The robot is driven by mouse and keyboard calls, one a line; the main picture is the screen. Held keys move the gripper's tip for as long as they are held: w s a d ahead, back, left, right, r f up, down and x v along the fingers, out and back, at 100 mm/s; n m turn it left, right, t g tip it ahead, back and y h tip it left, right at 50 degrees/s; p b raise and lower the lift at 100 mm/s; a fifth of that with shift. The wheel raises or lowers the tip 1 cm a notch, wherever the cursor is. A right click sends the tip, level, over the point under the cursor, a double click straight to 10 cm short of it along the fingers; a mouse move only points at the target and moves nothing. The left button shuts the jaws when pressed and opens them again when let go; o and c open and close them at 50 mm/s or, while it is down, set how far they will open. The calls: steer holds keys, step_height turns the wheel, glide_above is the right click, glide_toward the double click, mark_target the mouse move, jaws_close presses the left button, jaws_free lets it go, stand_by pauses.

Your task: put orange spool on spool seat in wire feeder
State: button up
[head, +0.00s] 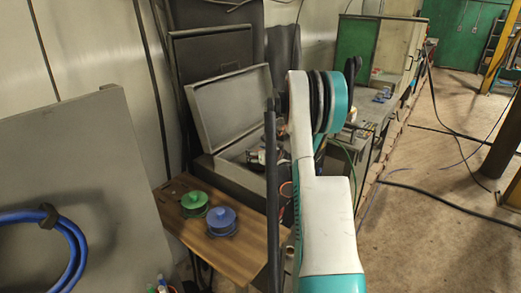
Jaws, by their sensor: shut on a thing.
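The wire feeder is a grey box (228,176) with its lid (232,105) standing open, left of my arm. Its inside shows only in part, with some small light and dark parts (258,157) at its right side. The spool seat cannot be made out. A thin orange-red curve (286,189) shows between a dark upright bar and my arm; I cannot tell whether it is the orange spool or a cable. My white and teal arm fills the middle of the view and hides what lies behind it. My gripper does not show.
A green spool (194,203) and a blue spool (221,220) lie on a brown wooden table (200,243) in front of the feeder. A grey panel with a blue hose (72,240) stands at the left. Cables cross the open floor (440,170) at the right.

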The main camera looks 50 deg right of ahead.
steer(key=shift+f, duration=0.45)
steer(key=o, duration=1.9)
steer(key=shift+f, duration=0.1)
steer(key=shift+s+a+r, duration=0.1)
steer(key=shift+s+r, duration=0.05)
steer(key=shift+r, duration=0.05)
steer(key=p+v, duration=0.2)
steer(key=v, duration=0.9)
steer(key=shift+s+a, duration=0.2)
steer(key=shift+s, duration=0.1)
